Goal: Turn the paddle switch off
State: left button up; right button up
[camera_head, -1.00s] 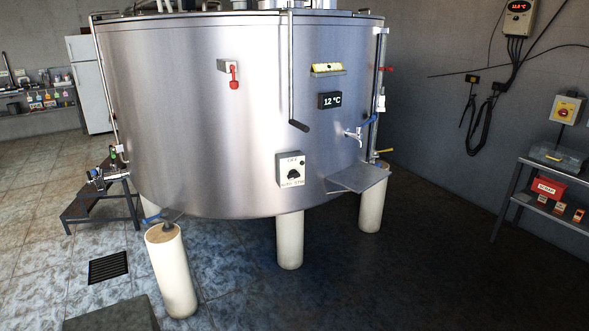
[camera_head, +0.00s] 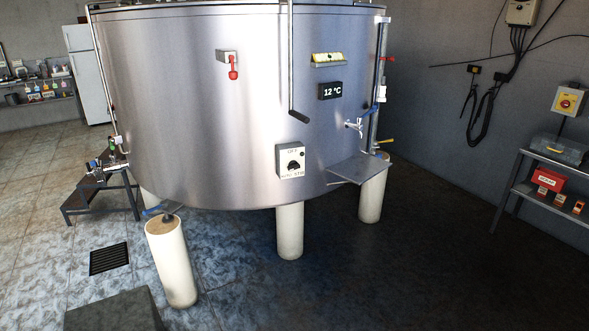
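A pale switch box (camera_head: 290,161) with a black rotary knob (camera_head: 293,166) is mounted low on the front of the steel tank (camera_head: 200,110). It has small lettering above and below the knob, and the knob's setting is too small to tell. Which of these is the paddle switch is not clearly labelled in this view. Neither of my grippers is in view.
A steel shelf (camera_head: 344,170) and a tap (camera_head: 356,126) stick out at the tank's right. A red-handled fitting (camera_head: 232,67) and a 12 °C display (camera_head: 330,91) are higher up. Pale pillars (camera_head: 172,265) support the tank. A shelf unit (camera_head: 517,187) stands right.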

aim_at(293, 164)
jog(key=k, duration=0.5)
jog(key=i+l, duration=0.25)
jog(key=i, duration=0.2)
jog(key=i+l, duration=0.2)
jog(key=i, duration=0.2)
jog(key=i+l+z, duration=0.1)
jog(key=i+l, duration=0.15)
jog(key=i, duration=0.2)
jog(key=i+l, duration=0.2)
jog(key=i, duration=0.25)
